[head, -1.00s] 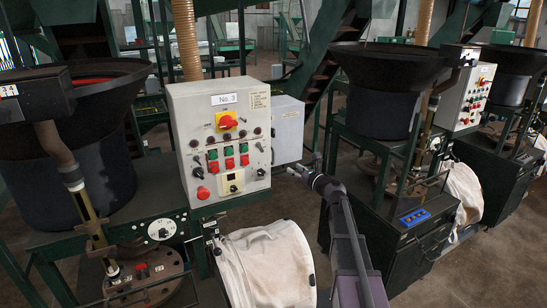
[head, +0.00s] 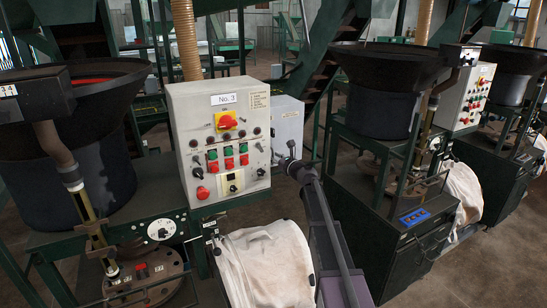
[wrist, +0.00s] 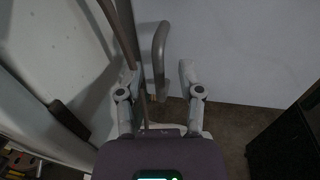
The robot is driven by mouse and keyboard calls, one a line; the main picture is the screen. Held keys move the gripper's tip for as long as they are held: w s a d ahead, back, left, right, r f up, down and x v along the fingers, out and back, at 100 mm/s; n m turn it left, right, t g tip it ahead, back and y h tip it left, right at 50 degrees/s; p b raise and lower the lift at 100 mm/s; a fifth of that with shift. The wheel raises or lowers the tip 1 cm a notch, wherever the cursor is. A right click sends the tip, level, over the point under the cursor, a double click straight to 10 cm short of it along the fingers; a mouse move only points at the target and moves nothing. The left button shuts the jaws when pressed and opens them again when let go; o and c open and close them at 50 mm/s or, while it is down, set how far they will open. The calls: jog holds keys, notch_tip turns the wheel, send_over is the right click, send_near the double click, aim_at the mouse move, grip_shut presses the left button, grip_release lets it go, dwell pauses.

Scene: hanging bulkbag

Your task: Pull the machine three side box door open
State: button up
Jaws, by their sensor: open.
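The No. 3 machine's control cabinet (head: 220,140) is a pale panel with buttons. Its grey side box (head: 287,122) sits against its right side, and the door looks closed. In the wrist view, the pale door face (wrist: 240,50) fills the upper right. A curved grey handle (wrist: 161,45) stands out from it. My gripper (wrist: 158,80) is open, with one finger on each side of the handle's lower end. I cannot tell whether either finger touches it. In the head view my gripper (head: 287,160) is at the box's lower edge, its fingers partly hidden.
A white bulk bag (head: 265,262) hangs below the cabinet, left of my arm. A dark machine cabinet (head: 395,240) stands to the right, with a black hopper (head: 385,95) above it. Open floor (head: 345,170) shows between the machines.

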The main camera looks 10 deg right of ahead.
jog(key=shift+w+a, duration=0.25)
jog(key=shift+w, duration=0.15)
